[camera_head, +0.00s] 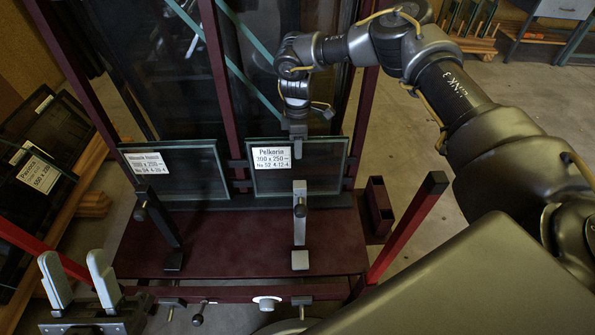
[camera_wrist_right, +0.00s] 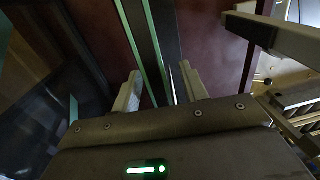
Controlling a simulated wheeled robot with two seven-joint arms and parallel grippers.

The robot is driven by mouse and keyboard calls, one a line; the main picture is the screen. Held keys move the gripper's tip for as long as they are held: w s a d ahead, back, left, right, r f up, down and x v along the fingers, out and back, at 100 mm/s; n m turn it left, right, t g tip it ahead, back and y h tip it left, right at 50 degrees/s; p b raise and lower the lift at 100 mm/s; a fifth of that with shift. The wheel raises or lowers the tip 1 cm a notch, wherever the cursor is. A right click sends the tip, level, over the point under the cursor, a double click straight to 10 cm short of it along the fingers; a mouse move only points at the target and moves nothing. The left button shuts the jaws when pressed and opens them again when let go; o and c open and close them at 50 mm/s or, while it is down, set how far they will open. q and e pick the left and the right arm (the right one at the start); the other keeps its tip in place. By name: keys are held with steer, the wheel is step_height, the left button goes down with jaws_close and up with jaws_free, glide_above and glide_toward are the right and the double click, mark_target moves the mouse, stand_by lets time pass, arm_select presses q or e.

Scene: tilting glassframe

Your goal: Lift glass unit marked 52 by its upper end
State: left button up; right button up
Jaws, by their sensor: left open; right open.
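The glass unit marked 52 (camera_head: 322,172) stands on edge at the right of the dark red frame in the head view, with a white label on its face. In the right wrist view, my open right gripper (camera_wrist_right: 160,92) has a finger on each side of pane edges (camera_wrist_right: 147,45). I cannot tell whether the fingers touch the glass. My left gripper (camera_head: 78,277) is open and empty at the lower left, away from the glass.
A second labelled glass unit (camera_head: 190,178) stands to the left. A grey upright clamp (camera_head: 299,215) stands before unit 52, a black one (camera_head: 160,228) before the other. The frame's dark red shelf (camera_head: 235,245) is bare between them. A red post (camera_head: 405,228) rises at right.

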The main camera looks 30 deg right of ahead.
jaws_close()
stand_by(1.3)
steer(key=shift+w+r, duration=0.15)
